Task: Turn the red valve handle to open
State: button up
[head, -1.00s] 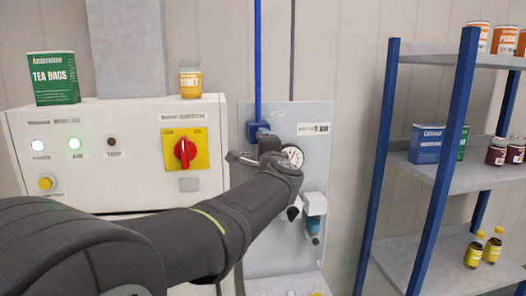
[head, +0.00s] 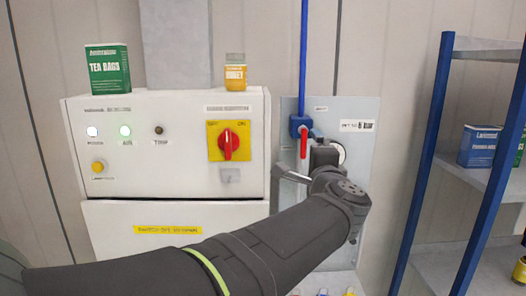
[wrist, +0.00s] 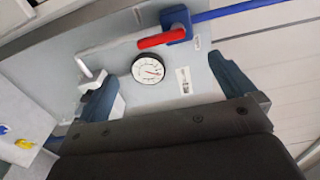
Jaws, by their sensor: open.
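The red valve handle (head: 304,142) hangs down from a blue valve body (head: 300,122) on the grey panel, roughly in line with the blue pipe above it. In the wrist view the red handle (wrist: 163,38) is near the top, beside a round white gauge (wrist: 150,68). My gripper (wrist: 168,88) is open, its two fingers wide apart with nothing held between them. The handle shows beyond the fingers and does not look touched. In the head view my wrist is just below and right of the handle and hides much of the gripper and the lower panel.
A white control box (head: 190,180) with a red rotary switch on a yellow plate (head: 228,141) stands left of the panel. A tea box (head: 108,70) and a jar (head: 235,73) sit on top. A blue-post shelf (head: 432,150) stands at right.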

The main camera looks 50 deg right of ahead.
aim_at(305, 144)
jog(key=v, duration=0.6)
jog(key=shift+s+a, duration=0.3)
jog(key=x, duration=1.7)
jog(key=shift+w+d, duration=0.15)
jog(key=shift+w, duration=0.05)
